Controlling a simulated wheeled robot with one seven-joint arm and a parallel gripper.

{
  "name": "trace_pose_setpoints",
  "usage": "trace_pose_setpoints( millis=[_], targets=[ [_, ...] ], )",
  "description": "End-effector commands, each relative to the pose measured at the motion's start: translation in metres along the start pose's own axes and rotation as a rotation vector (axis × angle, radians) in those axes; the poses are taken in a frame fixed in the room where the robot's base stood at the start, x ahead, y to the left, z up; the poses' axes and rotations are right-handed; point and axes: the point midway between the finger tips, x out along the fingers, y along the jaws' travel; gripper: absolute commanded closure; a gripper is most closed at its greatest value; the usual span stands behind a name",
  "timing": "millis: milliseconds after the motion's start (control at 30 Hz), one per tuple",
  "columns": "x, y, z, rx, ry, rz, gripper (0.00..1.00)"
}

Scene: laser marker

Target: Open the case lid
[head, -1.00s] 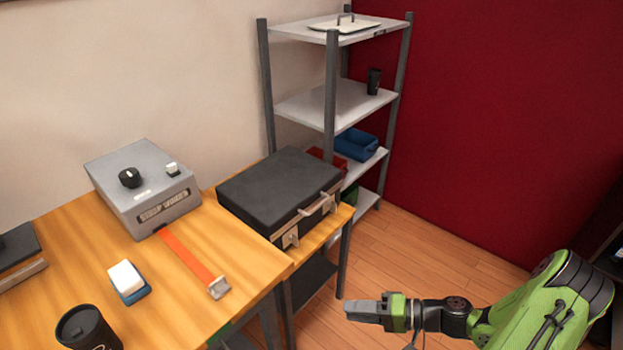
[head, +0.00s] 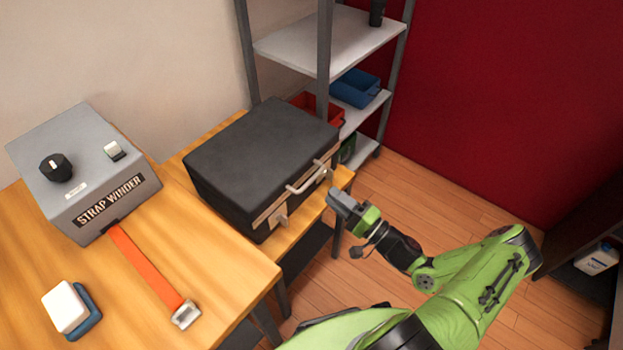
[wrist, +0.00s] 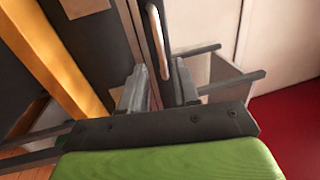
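The black case (head: 255,165) sits on the wooden table with its lid down. Its pale handle (head: 308,178) is on the front side, with one metal latch (head: 281,219) visible near the front left corner and another partly visible near the right end. My gripper (head: 343,204) is just in front of the case's front side, near the handle. In the wrist view my gripper (wrist: 160,85) has its two fingers apart, with nothing held. The handle (wrist: 157,40) shows beyond the gap between them; I cannot tell whether anything touches.
A grey strap winder (head: 85,170) with an orange strap (head: 145,263) stands left of the case. A white and blue block (head: 68,309) lies nearby. A metal shelf (head: 325,42) with a red bin (head: 318,106) and blue bin (head: 358,88) stands behind.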

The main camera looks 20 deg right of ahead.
Motion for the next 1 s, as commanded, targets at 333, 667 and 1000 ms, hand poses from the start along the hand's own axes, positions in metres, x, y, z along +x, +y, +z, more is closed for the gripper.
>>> trace_pose_setpoints(
  millis=[333, 667, 1000],
  targets=[
    [0.074, 0.001, 0.001, -0.001, -0.003, 0.0, 0.7],
    [0.083, 0.0, 0.0, -0.001, -0.001, 0.001, 0.7],
    [0.083, 0.0, 0.0, 0.0, -0.001, 0.001, 1.0]
  ],
)
